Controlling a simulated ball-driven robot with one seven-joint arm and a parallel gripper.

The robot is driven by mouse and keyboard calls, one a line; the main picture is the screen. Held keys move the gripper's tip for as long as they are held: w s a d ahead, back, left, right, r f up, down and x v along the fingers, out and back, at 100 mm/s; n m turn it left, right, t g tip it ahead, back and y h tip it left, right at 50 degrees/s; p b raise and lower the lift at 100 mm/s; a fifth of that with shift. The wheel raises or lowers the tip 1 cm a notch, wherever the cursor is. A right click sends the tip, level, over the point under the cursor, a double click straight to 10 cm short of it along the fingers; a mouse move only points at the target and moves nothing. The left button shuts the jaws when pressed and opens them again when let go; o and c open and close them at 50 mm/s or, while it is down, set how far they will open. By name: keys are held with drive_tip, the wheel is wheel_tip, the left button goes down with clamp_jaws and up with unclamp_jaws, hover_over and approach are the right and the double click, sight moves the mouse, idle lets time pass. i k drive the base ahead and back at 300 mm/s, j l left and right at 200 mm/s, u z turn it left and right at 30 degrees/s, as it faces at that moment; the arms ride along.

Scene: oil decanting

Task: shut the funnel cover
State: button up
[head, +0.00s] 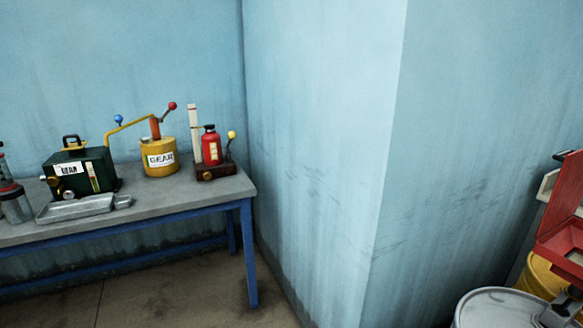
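At the right edge of the head view is a red box-like funnel (562,246), cut off by the picture's edge. A red panel, which looks like its cover (566,190), stands raised and steeply tilted above it, so the funnel looks open. The cover's far side and much of the funnel are out of view. My gripper is not in view.
A yellow drum (538,276) and a grey-topped drum (490,310) stand below the funnel. A wall corner (385,170) juts out in the middle. At left, a blue-legged workbench (235,188) holds a green can (95,165), a yellow GEAR can (160,167) and a red bottle (211,150).

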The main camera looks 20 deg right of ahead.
sight(566, 196)
drive_tip(key=i+j+z, duration=0.2)
drive_tip(key=z, duration=0.3)
drive_tip(key=i+j+z, duration=0.15)
drive_tip(key=j+z, duration=0.3)
drive_tip(key=i+j+z, duration=0.1)
drive_tip(key=j+z, duration=0.15)
drive_tip(key=z, duration=0.25)
drive_tip(key=j+z, duration=0.45)
drive_tip(key=i+l, duration=0.05)
